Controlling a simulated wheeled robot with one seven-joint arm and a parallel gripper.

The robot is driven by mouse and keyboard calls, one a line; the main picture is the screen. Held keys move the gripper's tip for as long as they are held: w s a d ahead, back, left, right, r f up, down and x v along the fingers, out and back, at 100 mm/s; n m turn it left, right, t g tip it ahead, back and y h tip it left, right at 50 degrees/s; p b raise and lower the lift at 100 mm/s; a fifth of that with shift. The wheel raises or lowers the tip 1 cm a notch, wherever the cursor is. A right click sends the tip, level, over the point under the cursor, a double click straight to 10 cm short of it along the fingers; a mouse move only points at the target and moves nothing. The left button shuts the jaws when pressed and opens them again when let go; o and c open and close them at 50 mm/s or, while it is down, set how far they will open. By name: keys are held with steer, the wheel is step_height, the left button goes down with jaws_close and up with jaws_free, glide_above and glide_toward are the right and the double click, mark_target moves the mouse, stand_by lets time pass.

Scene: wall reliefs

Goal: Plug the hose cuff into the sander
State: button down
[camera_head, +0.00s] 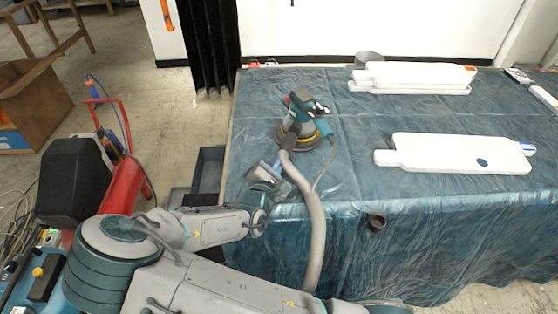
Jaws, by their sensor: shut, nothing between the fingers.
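The sander (301,122), teal and black with a yellowish rim at its base, stands on the blue sheeted table. The grey hose (316,225) runs up over the table's front edge to the sander. Its dark cuff end (287,158) is at the sander's lower left side; I cannot tell whether it is seated in the port or only close to it. My gripper (279,168) is just left of the hose's upper end, below the sander. It is shut and empty. The fingertips are small and partly hidden against the hose.
White boards lie on the table (350,185), a stack (412,78) at the back and one board (455,153) at the right. A thin cable hangs right of the hose. A red machine (122,188) stands left.

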steer(key=shift+p+v, duration=0.85)
steer(key=shift+v, duration=0.5)
steer(key=shift+s+a, duration=0.2)
steer(key=shift+s, duration=0.15)
steer(key=v, duration=1.3)
